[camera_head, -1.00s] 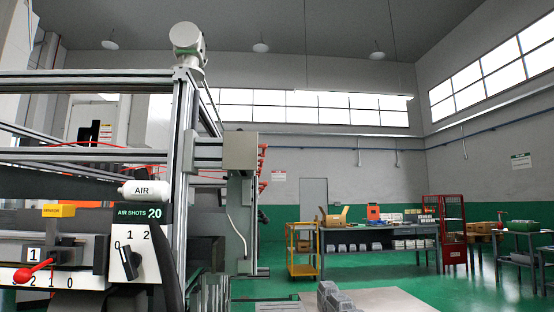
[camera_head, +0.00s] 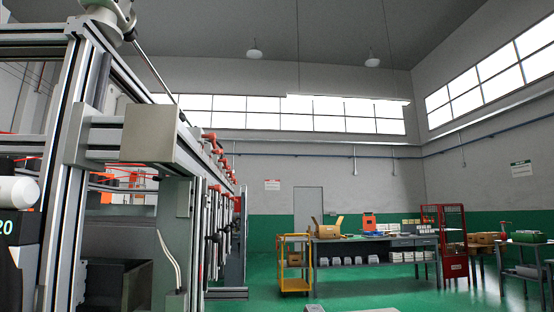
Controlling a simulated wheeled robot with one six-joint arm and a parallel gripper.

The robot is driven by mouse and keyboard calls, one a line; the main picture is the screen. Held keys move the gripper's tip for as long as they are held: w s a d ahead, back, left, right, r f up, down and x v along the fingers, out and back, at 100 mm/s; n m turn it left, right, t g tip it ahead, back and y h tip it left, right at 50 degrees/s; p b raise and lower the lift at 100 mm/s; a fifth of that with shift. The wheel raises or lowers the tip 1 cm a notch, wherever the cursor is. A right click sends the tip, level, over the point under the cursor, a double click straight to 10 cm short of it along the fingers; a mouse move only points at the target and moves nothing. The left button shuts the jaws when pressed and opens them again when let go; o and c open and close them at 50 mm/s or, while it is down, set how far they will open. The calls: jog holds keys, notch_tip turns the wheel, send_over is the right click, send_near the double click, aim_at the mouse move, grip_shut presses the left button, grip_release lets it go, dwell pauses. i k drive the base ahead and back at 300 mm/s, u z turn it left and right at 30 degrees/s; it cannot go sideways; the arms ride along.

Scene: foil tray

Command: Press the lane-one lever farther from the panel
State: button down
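The lane-one lever is not in view. The edge of the control panel (camera_head: 10,228), with the number 20 on it, shows at the far left, cut off by the frame. The white air cylinder (camera_head: 18,190) sits just above it. Several red-ended fittings (camera_head: 210,137) run in a row along the side of the machine frame (camera_head: 62,170); I cannot tell whether any are levers. My gripper is not in view.
The machine's metal posts and a grey box (camera_head: 150,149) fill the left side. A yellow cart (camera_head: 294,262), a workbench (camera_head: 370,243) and a red rack (camera_head: 453,245) stand farther back. Green floor (camera_head: 390,292) is open in front of them.

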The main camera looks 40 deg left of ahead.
aim_at(212, 136)
jog(key=z, duration=0.15)
jog(key=i, duration=0.8)
jog(key=u, duration=0.6)
jog(key=i, duration=0.5)
jog(key=u, duration=0.95)
jog(key=i, duration=0.3)
jog(key=u, duration=0.25)
